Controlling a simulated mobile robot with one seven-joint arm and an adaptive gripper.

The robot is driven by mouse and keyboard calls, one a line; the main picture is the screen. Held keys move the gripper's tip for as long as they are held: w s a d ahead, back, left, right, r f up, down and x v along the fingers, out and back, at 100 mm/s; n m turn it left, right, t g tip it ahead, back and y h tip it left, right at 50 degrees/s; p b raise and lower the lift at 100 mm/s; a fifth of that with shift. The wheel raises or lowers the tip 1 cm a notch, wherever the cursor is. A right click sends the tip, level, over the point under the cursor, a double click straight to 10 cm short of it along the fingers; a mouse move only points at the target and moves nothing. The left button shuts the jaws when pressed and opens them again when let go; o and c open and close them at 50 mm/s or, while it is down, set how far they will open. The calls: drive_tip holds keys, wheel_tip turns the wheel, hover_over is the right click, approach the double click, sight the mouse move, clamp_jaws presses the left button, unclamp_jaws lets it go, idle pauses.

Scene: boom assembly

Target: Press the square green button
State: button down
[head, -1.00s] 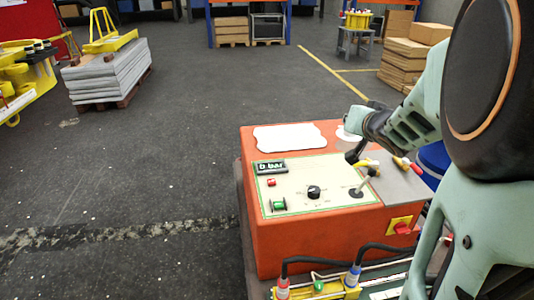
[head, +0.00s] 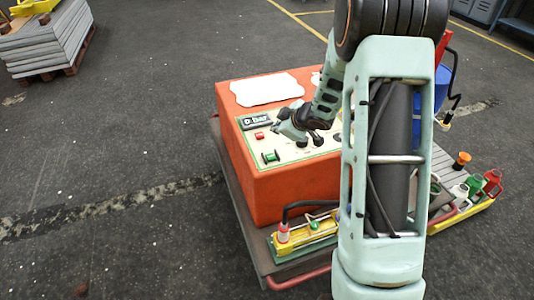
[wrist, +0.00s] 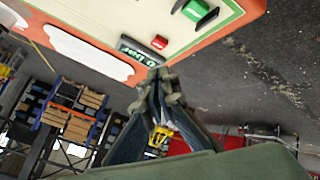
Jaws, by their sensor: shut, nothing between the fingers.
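The square green button (head: 270,156) sits on the cream panel on top of the orange box (head: 290,188), near its front left corner. It also shows at the top of the wrist view (wrist: 196,9). My gripper (head: 279,127) is shut and empty. It is over the panel, behind and slightly right of the green button, close to the red button and the display. In the wrist view its closed fingertips (wrist: 160,74) appear below the red button (wrist: 159,42), apart from the green button. The exact height above the panel is hard to tell.
A small display (head: 256,121) reading "0 bar" lies behind the red button. My arm hides the panel's right part. A yellow device (head: 305,237) with a round green knob and a cable stands in front of the box. Open floor lies to the left.

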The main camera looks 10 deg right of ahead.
drive_tip(key=shift+a+f+n, duration=0.25)
drive_tip(key=shift+a+n, duration=0.45)
drive_tip(key=shift+a, duration=0.1)
drive_tip(key=b, duration=0.8)
approach(269, 154)
drive_tip(key=w+f, duration=0.1)
drive_tip(key=w+a+f, duration=0.1)
drive_tip(key=w, duration=0.1)
drive_tip(key=w+f, duration=0.1)
drive_tip(key=shift+w+a, duration=0.4)
idle(0.3)
drive_tip(key=shift+f+b, duration=0.35)
drive_tip(key=shift+b, duration=0.05)
drive_tip(key=shift+f+b, duration=0.4)
drive_tip(key=shift+f, duration=0.2)
idle(0.5)
drive_tip(key=shift+r, duration=0.1)
drive_tip(key=shift+r+p, duration=0.9)
drive_tip(key=shift+p, duration=0.15)
